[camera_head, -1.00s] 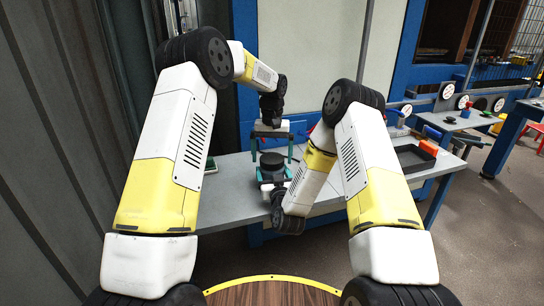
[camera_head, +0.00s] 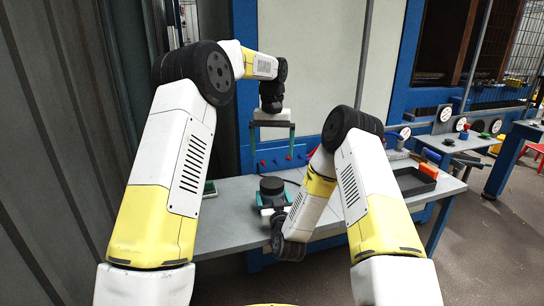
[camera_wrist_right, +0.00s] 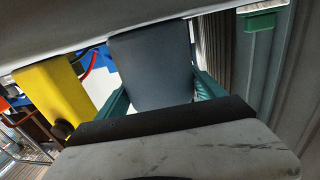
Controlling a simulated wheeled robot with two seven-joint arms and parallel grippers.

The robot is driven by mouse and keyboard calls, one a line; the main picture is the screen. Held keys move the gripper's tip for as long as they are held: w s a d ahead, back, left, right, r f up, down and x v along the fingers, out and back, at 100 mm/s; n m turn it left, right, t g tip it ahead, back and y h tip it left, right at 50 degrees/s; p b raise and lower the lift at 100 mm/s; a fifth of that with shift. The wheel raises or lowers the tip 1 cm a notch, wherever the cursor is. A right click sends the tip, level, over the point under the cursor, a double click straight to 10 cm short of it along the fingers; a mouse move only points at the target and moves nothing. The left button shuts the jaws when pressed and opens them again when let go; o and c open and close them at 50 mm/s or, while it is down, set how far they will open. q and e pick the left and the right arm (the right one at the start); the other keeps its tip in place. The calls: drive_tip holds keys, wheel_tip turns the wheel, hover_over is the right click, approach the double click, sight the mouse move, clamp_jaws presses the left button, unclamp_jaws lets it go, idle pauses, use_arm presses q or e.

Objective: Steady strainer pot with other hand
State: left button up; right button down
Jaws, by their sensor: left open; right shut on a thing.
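The strainer pot (camera_head: 271,184) shows as a small dark round shape on the grey workbench (camera_head: 225,222). In the right wrist view it is a smooth dark grey body (camera_wrist_right: 152,62) between teal fingers. My right gripper (camera_head: 268,203) is shut on it, one finger on each side. My right wrist hides its lower near part. My left gripper (camera_head: 273,157) is open and empty. Its teal fingers point down above and behind the pot in the picture, apart from it.
A dark tray (camera_head: 413,183) lies on the right of the bench, with an orange-red item (camera_head: 428,169) by it. A small green-edged item (camera_head: 210,187) lies left of the pot. A blue-framed panel (camera_head: 310,60) stands behind the bench.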

unclamp_jaws()
drive_tip(key=s, duration=0.2)
drive_tip(key=s+d, duration=0.1)
drive_tip(key=s, duration=0.4)
drive_tip(key=shift+s+d, duration=0.2)
drive_tip(key=shift+s, duration=0.15)
